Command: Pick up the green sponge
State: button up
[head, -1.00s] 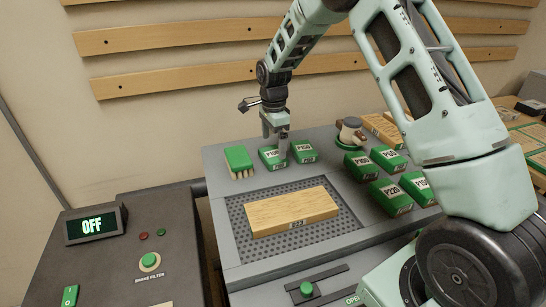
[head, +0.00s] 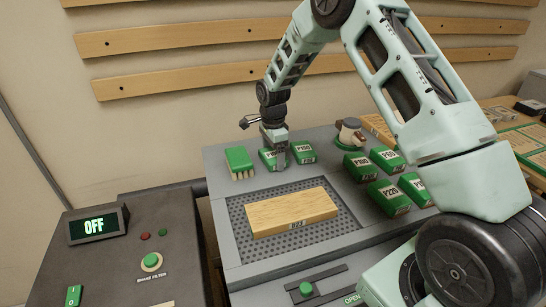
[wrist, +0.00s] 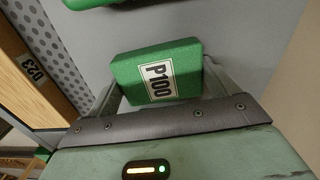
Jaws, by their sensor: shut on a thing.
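My gripper (head: 275,151) points down at the back of the grey bench top. It is shut on a green sponge (head: 266,157), a block with a white label. In the wrist view the held sponge (wrist: 182,62) shows its label P100 between my two fingers. In the head view my gripper hides part of it, and I cannot tell whether it still touches the bench. Another green sponge (head: 304,151) stands just to the right, apart from my gripper.
A green-backed brush (head: 239,160) stands to the left. Several green blocks (head: 389,197) sit at the right. A wooden board (head: 290,212) lies on the perforated plate (head: 247,254) in front. A dark console (head: 115,262) reads OFF.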

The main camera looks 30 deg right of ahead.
aim_at(273, 154)
notch_tip(273, 154, up, 10)
jog(key=b, duration=0.1)
dwell(0.4)
jog(key=shift+o, duration=0.3)
